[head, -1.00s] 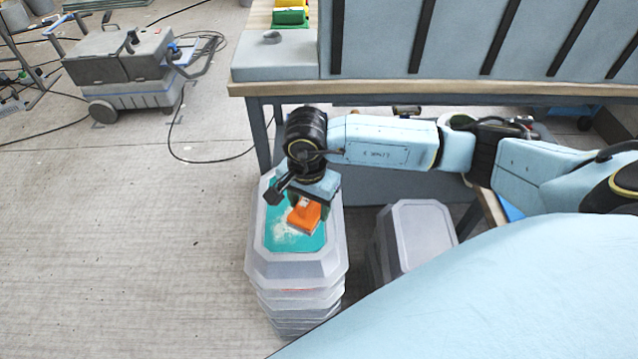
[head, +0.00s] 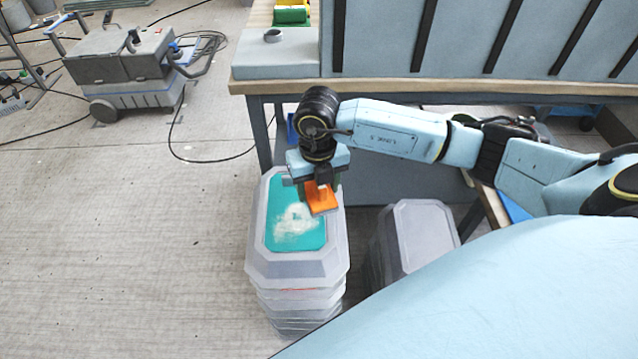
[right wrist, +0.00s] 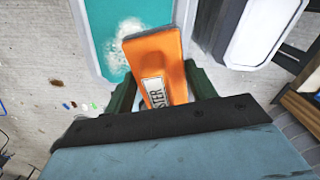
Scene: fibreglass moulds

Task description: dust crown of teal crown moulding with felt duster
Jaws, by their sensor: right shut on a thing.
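The moulding (head: 258,250) is the top of a grey stack on the floor, with a teal crown panel (head: 312,236) on it. A patch of pale dust (head: 294,224) lies on the middle of the teal. The orange felt duster (head: 322,200) is in my right gripper (head: 318,184), over the upper right part of the crown. In the right wrist view the duster (right wrist: 157,65) sits between the green fingers, its label partly hidden. I cannot tell whether its underside touches the crown. My left gripper is not in view.
A second grey stack (head: 424,238) stands just right of the teal one. A workbench (head: 270,88) runs behind, close to my right arm. A grey wheeled machine (head: 130,75) with a cable stands at the back left. The floor at left is open.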

